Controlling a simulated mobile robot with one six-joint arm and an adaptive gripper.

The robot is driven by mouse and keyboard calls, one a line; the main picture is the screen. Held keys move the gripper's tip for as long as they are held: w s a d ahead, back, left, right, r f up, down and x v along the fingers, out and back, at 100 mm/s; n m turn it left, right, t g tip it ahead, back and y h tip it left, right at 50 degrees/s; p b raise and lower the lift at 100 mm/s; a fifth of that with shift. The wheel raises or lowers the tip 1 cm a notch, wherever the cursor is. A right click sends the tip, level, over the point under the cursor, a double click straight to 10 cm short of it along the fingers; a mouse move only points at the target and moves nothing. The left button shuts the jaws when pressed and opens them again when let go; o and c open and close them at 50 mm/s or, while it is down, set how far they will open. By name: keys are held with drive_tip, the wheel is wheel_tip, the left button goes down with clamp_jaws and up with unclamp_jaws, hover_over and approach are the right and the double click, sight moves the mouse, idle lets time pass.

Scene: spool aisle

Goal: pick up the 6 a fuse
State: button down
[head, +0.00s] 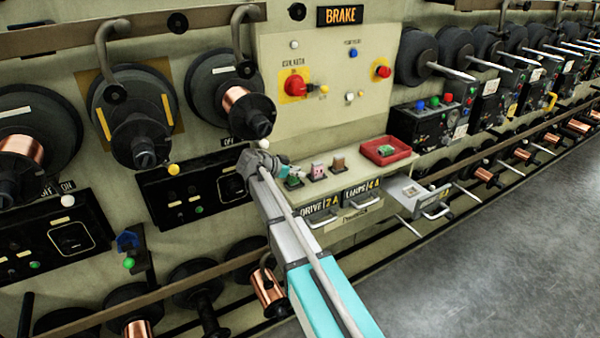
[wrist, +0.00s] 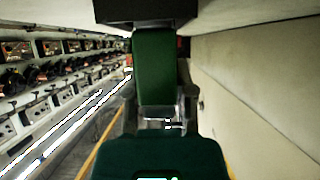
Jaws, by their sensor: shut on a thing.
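My gripper (head: 281,171) is at the left end of the small ledge under the BRAKE panel. It is shut on a green fuse (wrist: 154,72), whose green block stands between the fingers in the wrist view. A dark block touches the fuse's far end there. In the head view my gripper partly hides the green fuse (head: 293,182), which is at a dark holder on the ledge. I cannot read a rating on it, nor tell whether it is clear of the holder.
A pink fuse (head: 318,169) and a brown fuse (head: 338,162) stand to the right on the ledge. Beyond them is a red tray (head: 374,157) with a green piece. Below are labelled drawers (head: 343,215) and a pulled-out drawer (head: 428,203). Spools line the wall; the floor (head: 500,260) is clear.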

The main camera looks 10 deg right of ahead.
drive_tip(key=shift+r+p, duration=0.45)
drive_tip(key=shift+r, duration=0.15)
drive_tip(key=shift+s+d+r, duration=0.1)
drive_tip(key=shift+s+r, duration=0.05)
drive_tip(key=shift+s, duration=0.15)
drive_tip(key=s+d, duration=0.2)
drive_tip(key=s, duration=0.6)
drive_tip(key=s+d, duration=0.1)
drive_tip(key=s, duration=0.8)
drive_tip(key=shift+d, duration=0.35)
